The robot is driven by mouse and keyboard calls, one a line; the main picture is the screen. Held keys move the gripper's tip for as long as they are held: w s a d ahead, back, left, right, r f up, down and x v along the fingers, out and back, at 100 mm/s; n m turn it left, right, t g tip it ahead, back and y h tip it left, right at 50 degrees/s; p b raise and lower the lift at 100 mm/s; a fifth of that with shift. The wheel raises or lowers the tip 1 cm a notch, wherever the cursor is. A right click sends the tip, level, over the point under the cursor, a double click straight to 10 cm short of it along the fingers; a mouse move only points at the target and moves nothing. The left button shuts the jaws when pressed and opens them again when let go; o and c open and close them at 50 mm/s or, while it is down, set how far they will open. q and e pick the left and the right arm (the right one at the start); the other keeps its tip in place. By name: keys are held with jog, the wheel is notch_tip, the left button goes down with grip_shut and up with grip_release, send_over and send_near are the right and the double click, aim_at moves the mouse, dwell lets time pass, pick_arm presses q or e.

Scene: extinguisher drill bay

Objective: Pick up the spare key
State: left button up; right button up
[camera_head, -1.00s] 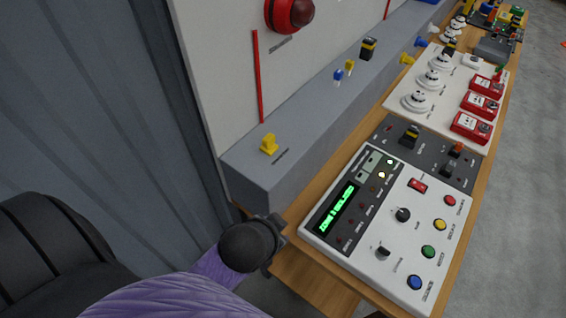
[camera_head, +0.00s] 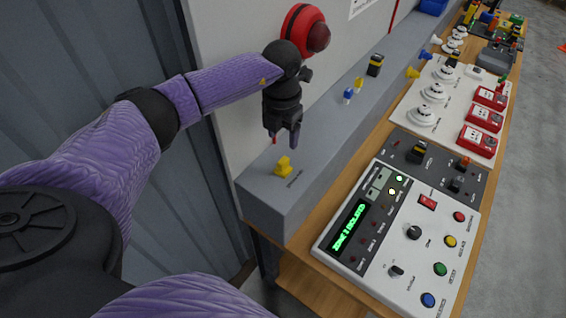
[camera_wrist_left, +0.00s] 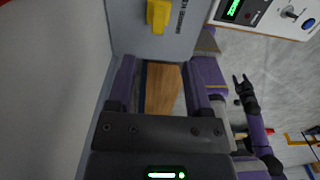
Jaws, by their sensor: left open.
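A small yellow key-like piece (camera_head: 284,166) stands on the near end of the grey ledge (camera_head: 262,205), beside a printed label too small to read. I take it as the spare key. It also shows at the top of the left wrist view (camera_wrist_left: 158,16). My left gripper (camera_head: 284,139) is above and slightly behind it, fingers pointing down, open and empty. In the left wrist view the gripper's fingers (camera_wrist_left: 165,68) are apart, with the yellow piece beyond their tips, not between them. My right gripper (camera_wrist_left: 243,82) shows small in the left wrist view with its fingers apart.
Small blue (camera_head: 348,96) and yellow (camera_head: 358,84) pieces and a black-yellow block (camera_head: 375,65) stand farther along the ledge. A red alarm (camera_head: 304,32) is on the wall panel near my left wrist. A white control panel (camera_head: 385,262) lies on the wooden bench to the right.

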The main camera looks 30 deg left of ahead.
aim_at(283, 160)
pick_arm(q)
notch_tip(283, 160, down, 10)
jog(key=b, duration=0.8)
jog(key=shift+w+a+r, duration=0.1)
jog(key=shift+w+r, duration=0.05)
jog(key=shift+r, duration=0.05)
jog(key=shift+f+b, duration=0.3)
jog(key=shift+b, duration=0.1)
jog(key=shift+r, duration=0.25)
jog(key=shift+p, duration=0.3)
jog(key=c, duration=0.5)
grip_shut()
